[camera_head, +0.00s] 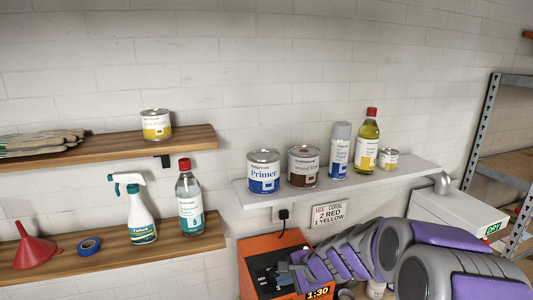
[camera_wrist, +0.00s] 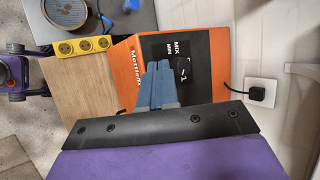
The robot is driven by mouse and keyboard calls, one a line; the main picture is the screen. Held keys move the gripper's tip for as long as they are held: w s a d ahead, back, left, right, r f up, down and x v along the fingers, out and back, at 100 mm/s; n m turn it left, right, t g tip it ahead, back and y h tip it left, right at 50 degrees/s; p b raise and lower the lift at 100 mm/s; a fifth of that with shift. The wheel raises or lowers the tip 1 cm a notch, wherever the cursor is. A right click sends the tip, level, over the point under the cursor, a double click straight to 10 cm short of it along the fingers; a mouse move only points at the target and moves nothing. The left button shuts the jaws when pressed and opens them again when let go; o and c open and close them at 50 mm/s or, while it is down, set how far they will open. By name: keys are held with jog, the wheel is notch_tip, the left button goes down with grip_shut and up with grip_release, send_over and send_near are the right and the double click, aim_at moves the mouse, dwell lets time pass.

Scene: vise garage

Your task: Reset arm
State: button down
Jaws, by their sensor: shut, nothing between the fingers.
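My arm, purple and grey, reaches in from the lower right in the head view. My gripper (camera_head: 283,266) is in front of the orange machine (camera_head: 258,245), which has a black panel and a display reading 1:30. In the wrist view the two blue-grey fingers of my gripper (camera_wrist: 160,68) are together with nothing between them. They overlap the black panel of the orange machine (camera_wrist: 124,52) in that view and hide part of it. I cannot tell how far apart they are.
A grey shelf (camera_head: 240,197) with several cans and bottles is above the machine. Two wooden shelves (camera_head: 200,133) (camera_head: 212,238) are at left. A white box (camera_head: 443,210) stands at right. The wrist view shows a yellow power strip (camera_wrist: 80,47) and a plugged-in wall socket (camera_wrist: 261,92).

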jog(key=s+f+n+g+h+b, duration=0.15)
jog(key=s+f+n+b, duration=0.25)
jog(key=s, duration=0.6)
jog(key=s+f+n+g+b, duration=0.3)
jog(key=s+n+b, duration=0.1)
jog(key=s, duration=0.6)
jog(key=s+d+f+n+g+h+b, duration=0.1)
jog(key=s+d+f+b, duration=0.3)
jog(key=s, duration=0.5)
jog(key=s+d+f+n+g+h+b, duration=0.1)
jog(key=s+d+f+n+h+b, duration=0.2)
jog(key=s, duration=0.6)
jog(key=shift+s+d+f+n+h+b, duration=0.15)
jog(key=shift+d+f+n+h+b, duration=0.35)
jog(key=shift+d, duration=0.4)
dwell(3.3)
